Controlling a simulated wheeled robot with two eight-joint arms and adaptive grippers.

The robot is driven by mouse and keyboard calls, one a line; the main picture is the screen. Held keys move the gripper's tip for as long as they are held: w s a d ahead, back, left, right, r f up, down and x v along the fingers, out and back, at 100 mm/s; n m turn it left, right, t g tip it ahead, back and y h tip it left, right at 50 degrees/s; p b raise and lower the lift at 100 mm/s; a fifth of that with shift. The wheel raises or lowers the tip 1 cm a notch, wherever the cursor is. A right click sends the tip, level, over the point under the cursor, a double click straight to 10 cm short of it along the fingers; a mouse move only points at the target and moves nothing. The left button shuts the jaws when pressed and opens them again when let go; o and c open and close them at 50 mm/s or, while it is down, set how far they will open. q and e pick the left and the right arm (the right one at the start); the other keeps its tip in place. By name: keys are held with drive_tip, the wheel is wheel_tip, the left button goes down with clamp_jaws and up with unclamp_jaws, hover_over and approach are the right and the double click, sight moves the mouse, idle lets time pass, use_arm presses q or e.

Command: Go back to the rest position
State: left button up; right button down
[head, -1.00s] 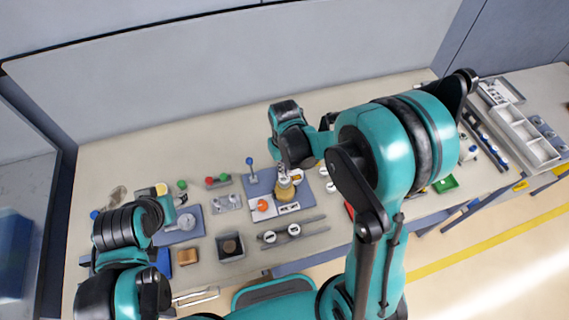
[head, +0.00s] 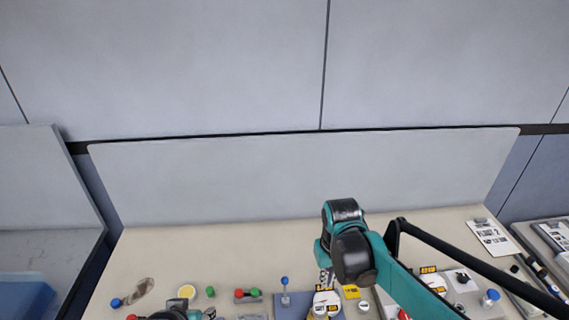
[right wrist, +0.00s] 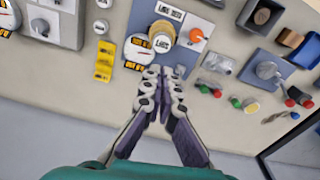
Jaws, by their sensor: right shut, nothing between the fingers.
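My right gripper (head: 326,282) points down over the blue mat at the front of the bench in the head view. In the right wrist view its fingers (right wrist: 163,74) are together with nothing between them. Just beyond the tips stand a white round labelled container (right wrist: 137,55) and a yellowish capped container (right wrist: 163,38). Whether the fingertips touch them I cannot tell. Of my left arm, only a dark and teal part shows at the lower edge of the head view, and its fingers are not seen.
A yellow block (right wrist: 104,62) lies beside the mat. A white card with an orange knob (right wrist: 197,37), small red and green knobbed parts (head: 247,295) and a blue-knobbed lever (head: 285,283) stand nearby. A white panel (head: 300,175) closes the bench's back; the bench top before it is bare.

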drive_tip(key=s+d+f+m+t+b, duration=0.1)
drive_tip(key=s+d+f+t+b, duration=0.1)
drive_tip(key=f+b, duration=0.5)
drive_tip(key=s+d+f+t+b, duration=0.2)
drive_tip(key=s+f+t+b, duration=0.2)
drive_tip(key=s+f+b, duration=0.3)
drive_tip(key=shift+s+m+t+b, duration=0.3)
drive_tip(key=shift+m+b, duration=0.1)
drive_tip(key=shift+b, duration=0.35)
drive_tip(key=shift+d, duration=0.1)
idle(0.5)
